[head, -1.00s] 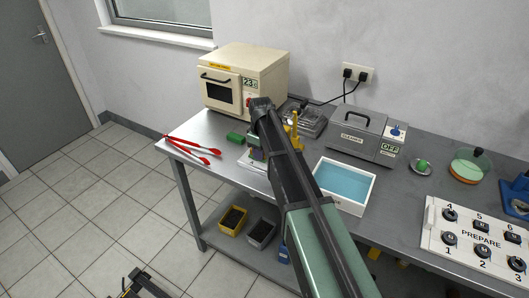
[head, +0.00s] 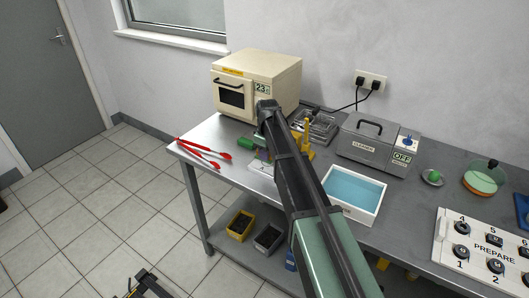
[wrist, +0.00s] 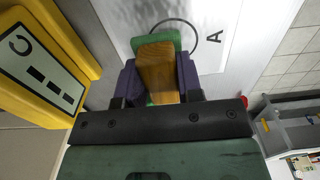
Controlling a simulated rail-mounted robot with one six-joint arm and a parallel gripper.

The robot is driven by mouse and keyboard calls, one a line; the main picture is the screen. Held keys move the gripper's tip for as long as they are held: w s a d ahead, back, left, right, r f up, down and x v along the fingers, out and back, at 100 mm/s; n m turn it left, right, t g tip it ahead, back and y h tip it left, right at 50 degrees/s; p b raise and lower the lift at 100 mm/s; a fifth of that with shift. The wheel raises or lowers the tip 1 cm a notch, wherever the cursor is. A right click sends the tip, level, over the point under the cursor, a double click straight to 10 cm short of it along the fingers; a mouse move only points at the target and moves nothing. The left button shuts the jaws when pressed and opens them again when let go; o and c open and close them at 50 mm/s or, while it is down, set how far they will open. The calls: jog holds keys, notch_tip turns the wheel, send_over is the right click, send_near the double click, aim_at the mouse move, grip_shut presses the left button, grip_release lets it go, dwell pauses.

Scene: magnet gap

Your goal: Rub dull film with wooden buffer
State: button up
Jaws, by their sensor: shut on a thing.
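My gripper (wrist: 158,78) is shut on the wooden buffer (wrist: 156,68), a tan wooden block between its two dark purple fingers in the wrist view. A green part (wrist: 172,38) shows behind and below the wood. The buffer is over a white surface (wrist: 212,50) marked with a letter A and a thin dark ring, partly hidden by the buffer. I cannot tell whether the buffer touches that surface. No dull film can be made out. In the head view my arm covers most of the gripper and the buffer.
A yellow block (wrist: 45,60) with a label marked C stands close at left in the wrist view. In the head view, a cream oven (head: 255,85), red tongs (head: 203,152), a blue-filled tray (head: 355,190), a grey cleaner (head: 372,145) and a switch panel (head: 485,250) are on the bench.

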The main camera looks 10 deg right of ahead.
jog(key=shift+s+d+r, duration=0.1)
jog(key=shift+s+d, duration=0.95)
jog(key=shift+s, duration=0.1)
jog(key=shift+s+d, duration=1.3)
jog(key=shift+s, duration=0.1)
jog(key=shift+s+d, duration=1)
jog(key=shift+s, duration=0.2)
jog(key=shift+s+d, duration=0.8)
jog(key=shift+d, duration=0.2)
jog(key=shift+s+d, duration=0.75)
jog(key=shift+d, duration=0.2)
jog(key=shift+a, duration=0.1)
notch_tip(320, 180, up, 6)
jog(key=p, duration=0.5)
jog(key=shift+f, duration=0.25)
jog(key=shift+a+r+p, duration=0.1)
jog(key=shift+r+p, duration=0.15)
jog(key=shift+p, duration=0.3)
jog(key=shift+w+f, duration=0.1)
jog(key=shift+f, duration=0.05)
